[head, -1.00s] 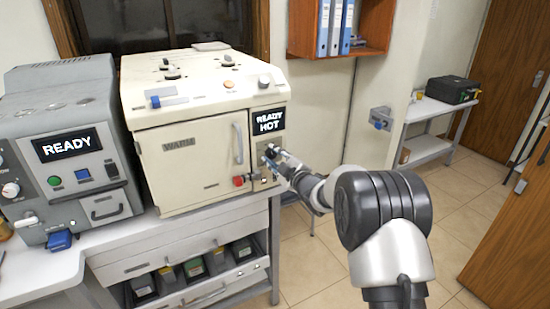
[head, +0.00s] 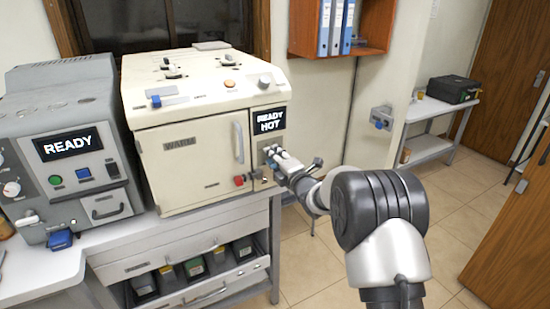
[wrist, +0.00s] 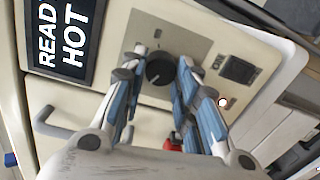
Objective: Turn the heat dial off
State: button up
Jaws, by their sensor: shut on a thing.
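The heat dial (wrist: 160,68) is a round black knob on a grey plate, on the front panel of the cream oven (head: 190,165). In the wrist view it sits between the two fingertips of my gripper (wrist: 161,66), which is shut on it from both sides. In the head view my gripper (head: 272,155) is at the panel under the display and hides the dial. The display (head: 268,121) reads READY HOT, and it also shows in the wrist view (wrist: 65,40).
A dark rocker switch (wrist: 238,70) and a small lit lamp (wrist: 223,102) are beside the dial. A red knob (head: 239,181) is below the oven door handle (head: 238,143). A grey machine (head: 75,150) reading READY stands at the left. Floor to the right is open.

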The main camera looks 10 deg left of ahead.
jog(key=shift+n, duration=0.3)
jog(key=o, duration=1.1)
jog(key=shift+s+d, duration=0.1)
jog(key=v, duration=1.1)
jog(key=shift+s+d+r, duration=0.1)
jog(key=shift+s+d, duration=0.05)
jog(key=shift+s, duration=0.2)
